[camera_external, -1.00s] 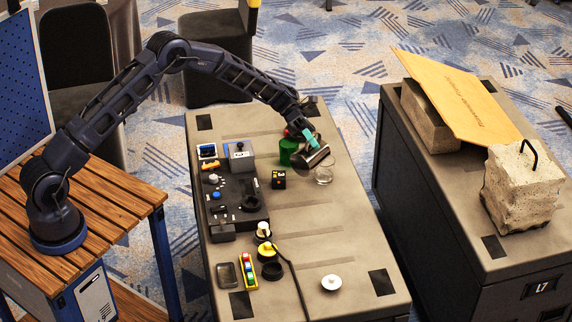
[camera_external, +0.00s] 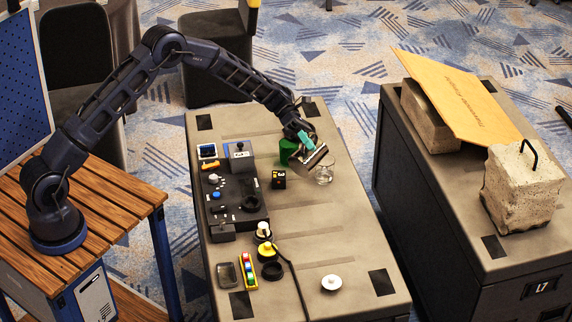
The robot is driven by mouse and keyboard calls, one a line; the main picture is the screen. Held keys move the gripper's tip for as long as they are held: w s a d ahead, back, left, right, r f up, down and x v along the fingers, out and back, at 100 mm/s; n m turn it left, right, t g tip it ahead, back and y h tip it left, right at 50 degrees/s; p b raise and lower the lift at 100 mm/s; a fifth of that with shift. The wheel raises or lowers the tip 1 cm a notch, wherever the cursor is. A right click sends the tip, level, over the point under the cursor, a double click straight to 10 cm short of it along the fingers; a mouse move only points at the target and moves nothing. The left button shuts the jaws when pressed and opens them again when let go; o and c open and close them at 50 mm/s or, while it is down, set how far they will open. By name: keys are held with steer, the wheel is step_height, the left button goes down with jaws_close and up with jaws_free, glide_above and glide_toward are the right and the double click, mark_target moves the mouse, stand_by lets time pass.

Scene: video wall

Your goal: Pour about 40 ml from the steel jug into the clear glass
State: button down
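The steel jug (camera_external: 313,158) is tilted to the right, its mouth side close above the clear glass. My gripper (camera_external: 306,142), with teal fingers, is at the jug's upper side and appears shut on it. The clear glass (camera_external: 324,176) stands upright on the grey cabinet top, just below and right of the jug. The glass is small here, and I cannot tell whether liquid is in it or falling into it.
A green cylinder (camera_external: 286,151) stands left of the jug. A small black-and-yellow box (camera_external: 279,180) sits below it. A black control panel (camera_external: 235,200) lies along the cabinet's left side. A white disc (camera_external: 331,283) lies at the front right. The middle right surface is clear.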

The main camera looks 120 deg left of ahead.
steer(key=shift+s+d+f+m+y, duration=0.1)
steer(key=shift+d+f+m+y, duration=0.25)
steer(key=shift+f, duration=0.2)
steer(key=shift+d+f+m, duration=0.1)
steer(key=shift+d+m, duration=0.25)
steer(key=shift+d, duration=0.05)
steer(key=shift+s+d+f+m+y, duration=0.1)
steer(key=shift+d+m+y, duration=0.15)
steer(key=shift+m+y, duration=0.1)
steer(key=shift+d, duration=0.1)
